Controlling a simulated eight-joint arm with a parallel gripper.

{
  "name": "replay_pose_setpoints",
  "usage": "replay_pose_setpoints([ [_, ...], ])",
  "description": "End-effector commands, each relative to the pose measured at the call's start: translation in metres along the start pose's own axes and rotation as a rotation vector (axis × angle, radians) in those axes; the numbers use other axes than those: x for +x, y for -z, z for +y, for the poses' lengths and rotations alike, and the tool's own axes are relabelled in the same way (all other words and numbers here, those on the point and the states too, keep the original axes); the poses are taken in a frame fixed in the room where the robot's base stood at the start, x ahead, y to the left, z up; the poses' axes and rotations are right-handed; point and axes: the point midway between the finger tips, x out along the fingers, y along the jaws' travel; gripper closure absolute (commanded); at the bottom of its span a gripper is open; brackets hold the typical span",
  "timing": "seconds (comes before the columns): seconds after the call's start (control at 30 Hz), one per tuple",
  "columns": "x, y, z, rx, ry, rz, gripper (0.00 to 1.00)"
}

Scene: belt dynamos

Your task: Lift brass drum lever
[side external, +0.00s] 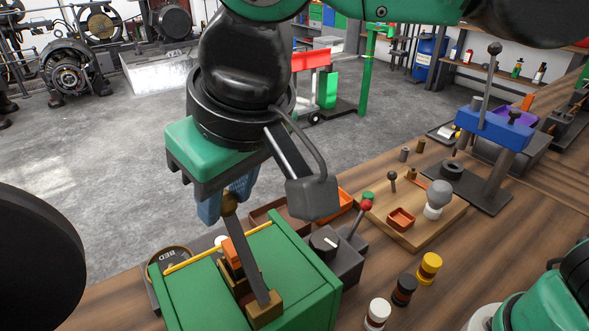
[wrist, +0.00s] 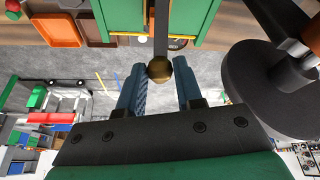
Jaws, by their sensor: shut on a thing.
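The lever is a flat grey bar (side external: 250,262) with a brass ball knob (wrist: 159,69) at its end. It rises at a tilt from a brass block (side external: 265,309) on top of the green housing (side external: 310,262). My gripper (side external: 228,205) has blue fingers and is closed around the knob end of the lever. In the wrist view, the knob sits between the fingers of my gripper (wrist: 160,75), close to the left one. In the side view, the fingers and wrist partly hide the knob.
A dark box with a red-ball lever (side external: 365,205) stands right of the housing. A wooden board (side external: 432,226) holds an orange tray and knobs. Yellow (side external: 429,267), black (side external: 404,289) and white (side external: 377,313) jars stand in front. A blue press (side external: 495,124) stands farther back.

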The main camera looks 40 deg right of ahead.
Motion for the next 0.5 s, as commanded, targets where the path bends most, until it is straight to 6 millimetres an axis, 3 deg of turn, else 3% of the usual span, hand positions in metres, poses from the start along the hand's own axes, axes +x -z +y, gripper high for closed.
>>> replay_pose_setpoints([
  [0.5, -0.029, -0.038, -0.014, -0.001, 0.007, -0.017, 1.0],
])
